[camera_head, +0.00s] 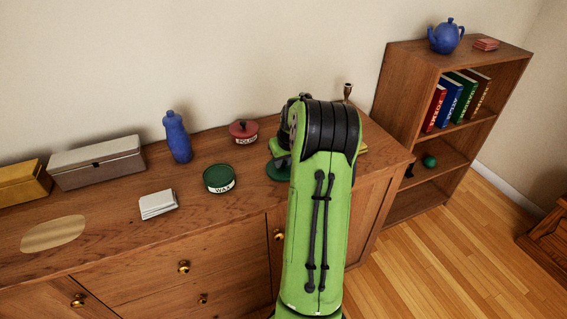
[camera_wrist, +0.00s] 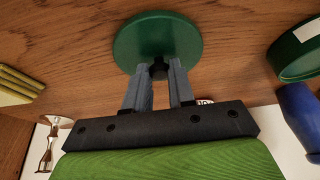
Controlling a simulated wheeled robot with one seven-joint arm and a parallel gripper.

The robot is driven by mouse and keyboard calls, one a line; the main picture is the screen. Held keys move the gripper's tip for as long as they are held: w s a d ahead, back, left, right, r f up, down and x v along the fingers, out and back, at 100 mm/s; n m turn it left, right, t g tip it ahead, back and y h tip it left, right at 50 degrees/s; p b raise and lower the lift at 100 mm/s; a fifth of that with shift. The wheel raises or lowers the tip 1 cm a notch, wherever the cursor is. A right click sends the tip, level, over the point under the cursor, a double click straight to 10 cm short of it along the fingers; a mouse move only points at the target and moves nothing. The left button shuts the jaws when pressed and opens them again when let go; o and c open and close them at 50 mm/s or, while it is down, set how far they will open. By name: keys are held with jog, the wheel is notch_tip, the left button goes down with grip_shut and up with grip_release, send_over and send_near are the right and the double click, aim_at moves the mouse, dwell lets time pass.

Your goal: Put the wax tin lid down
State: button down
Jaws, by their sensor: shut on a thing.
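The wax tin lid is a dark green disc with a dark knob; in the wrist view the lid (camera_wrist: 157,35) lies between and beyond my fingertips. My gripper (camera_wrist: 160,70) is shut on its knob. In the head view the lid (camera_head: 278,171) shows partly behind my green arm, low over or on the sideboard top; I cannot tell whether it touches. The green wax tin (camera_head: 220,185), labelled WAX, stands to the left of the lid. The tin also shows at the right of the wrist view (camera_wrist: 303,52).
On the wooden sideboard (camera_head: 105,222) stand a red POLISH tin (camera_head: 243,133), a blue bottle (camera_head: 177,137), a white stack (camera_head: 158,205), a grey box (camera_head: 97,163) and a yellow box (camera_head: 22,184). Yellow items (camera_wrist: 18,84) lie left of the lid in the wrist view. A bookshelf (camera_head: 400,75) stands right.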

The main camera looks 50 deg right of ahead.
jog(key=shift+f, duration=0.1)
jog(key=c, duration=1)
grip_release()
jog(key=shift+o, duration=0.2)
